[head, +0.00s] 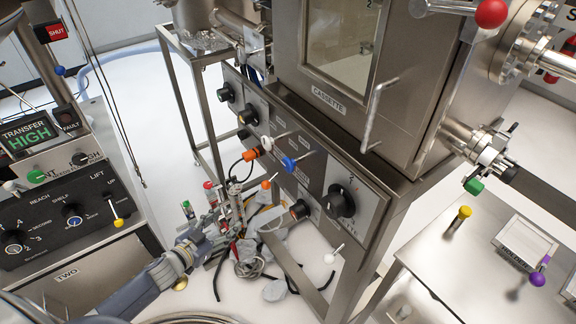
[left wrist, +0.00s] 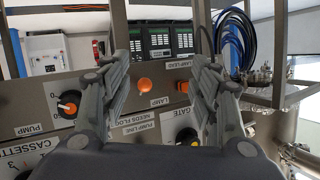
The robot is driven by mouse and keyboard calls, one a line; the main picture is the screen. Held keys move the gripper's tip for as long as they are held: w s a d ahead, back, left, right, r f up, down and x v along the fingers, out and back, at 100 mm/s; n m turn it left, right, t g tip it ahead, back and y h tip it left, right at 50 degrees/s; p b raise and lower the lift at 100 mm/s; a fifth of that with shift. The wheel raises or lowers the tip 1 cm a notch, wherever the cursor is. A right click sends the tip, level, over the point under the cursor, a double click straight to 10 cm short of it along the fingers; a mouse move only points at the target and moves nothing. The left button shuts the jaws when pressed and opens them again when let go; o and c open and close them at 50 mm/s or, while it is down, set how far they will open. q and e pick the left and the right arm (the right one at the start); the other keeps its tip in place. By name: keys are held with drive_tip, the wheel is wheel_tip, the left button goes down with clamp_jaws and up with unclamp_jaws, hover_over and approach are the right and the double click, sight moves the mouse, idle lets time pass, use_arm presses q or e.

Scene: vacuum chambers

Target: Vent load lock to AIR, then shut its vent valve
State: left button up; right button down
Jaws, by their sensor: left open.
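My left gripper (head: 232,205) is in the head view, low in front of the cassette panel, with cables and hoses behind it. In the left wrist view its fingers (left wrist: 160,65) stand apart with nothing held. An orange lamp (left wrist: 144,84) labelled LAMP shows between them, on a panel behind. The CASSETTE chamber (head: 328,100) stands above a panel with a large black dial (head: 341,201), a blue lever (head: 290,163) and a white lever (head: 267,143). No label reading load lock or AIR is legible. A green knob (head: 37,176) sits by a partly readable label ending in NT. My right gripper is not in view.
The TRANSFER console (head: 75,215) stands at the left, its display reading HIGH. A metal table (head: 470,270) with yellow and purple knobs is at the right. Cables and grey wrapping (head: 265,245) clutter the floor below the panel. A gate dial (left wrist: 187,137) is near the right finger.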

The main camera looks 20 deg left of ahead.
use_arm(q)
drive_tip(key=w+d+r+m+t+h, duration=0.15)
drive_tip(key=d+r+m+h, duration=0.35)
drive_tip(key=r, duration=0.8)
drive_tip(key=g+h, duration=0.1)
drive_tip(key=h, duration=0.2)
approach(286, 166)
drive_tip(key=shift+m, duration=0.3)
drive_tip(key=p+x, duration=0.2)
drive_tip(key=x, duration=0.7)
drive_tip(key=shift+w+d+r, duration=0.15)
drive_tip(key=shift+w, duration=0.1)
drive_tip(key=shift+w+d, duration=0.35)
drive_tip(key=shift+w, duration=0.05)
drive_tip(key=c, duration=1.1)
